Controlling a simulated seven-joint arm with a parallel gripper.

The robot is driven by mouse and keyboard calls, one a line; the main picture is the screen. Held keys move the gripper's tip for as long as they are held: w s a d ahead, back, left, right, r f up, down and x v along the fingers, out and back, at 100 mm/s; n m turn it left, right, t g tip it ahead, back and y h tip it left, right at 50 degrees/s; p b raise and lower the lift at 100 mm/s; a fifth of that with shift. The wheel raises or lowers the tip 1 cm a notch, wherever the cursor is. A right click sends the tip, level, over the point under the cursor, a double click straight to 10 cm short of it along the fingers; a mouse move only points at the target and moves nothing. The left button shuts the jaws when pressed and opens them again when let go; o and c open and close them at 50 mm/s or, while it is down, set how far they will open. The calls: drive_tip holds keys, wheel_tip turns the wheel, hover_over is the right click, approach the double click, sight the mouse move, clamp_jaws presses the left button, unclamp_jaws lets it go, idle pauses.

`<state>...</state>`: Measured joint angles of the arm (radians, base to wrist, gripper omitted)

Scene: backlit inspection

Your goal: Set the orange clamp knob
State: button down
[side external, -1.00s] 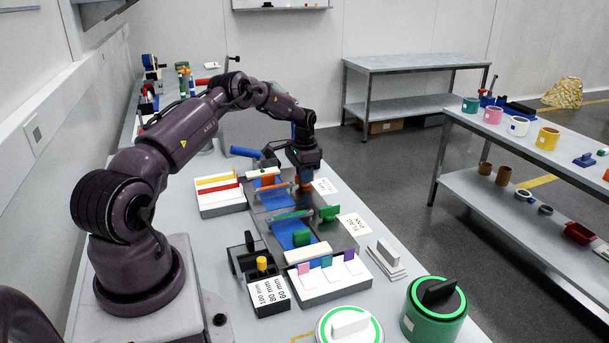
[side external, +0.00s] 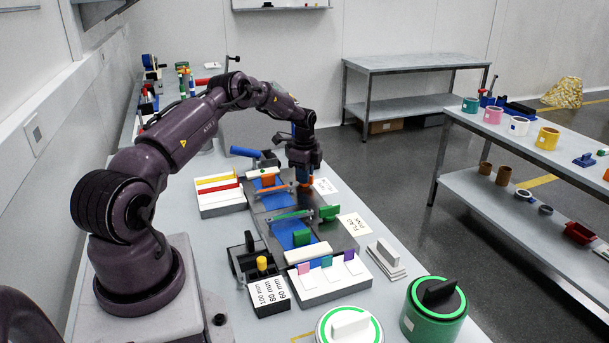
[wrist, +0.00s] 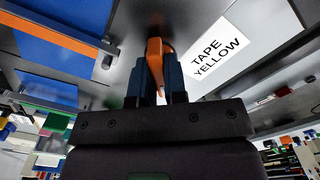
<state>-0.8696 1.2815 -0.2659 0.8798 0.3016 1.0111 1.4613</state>
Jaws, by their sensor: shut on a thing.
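The orange clamp knob (wrist: 155,52) is a narrow upright bar between the two dark fingers of my gripper (wrist: 157,75) in the wrist view. My gripper is shut on it. In the side external view my gripper (side external: 304,181) points down at the right edge of the grey fixture plate (side external: 262,219), and a small orange part of the knob (side external: 306,184) shows below it. The fingers hide much of the knob there. A white card reading "TAPE YELLOW" (wrist: 218,56) lies right of the knob in the wrist view.
The plate carries blue pads (side external: 293,233), an orange block (side external: 268,180) and green blocks (side external: 329,212). A white tray with yellow and red bars (side external: 221,204) stands left. A dark gauge box (side external: 267,299) and a white tray with coloured tabs (side external: 331,287) stand in front.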

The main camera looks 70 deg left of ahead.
drive_tip(key=m, duration=0.4)
drive_tip(key=shift+m, duration=2.1)
drive_tip(key=c, duration=1.2)
unclamp_jaws()
drive_tip(key=shift+o, duration=0.2)
drive_tip(key=shift+r, duration=0.15)
wheel_tip(320, 180, up, 13)
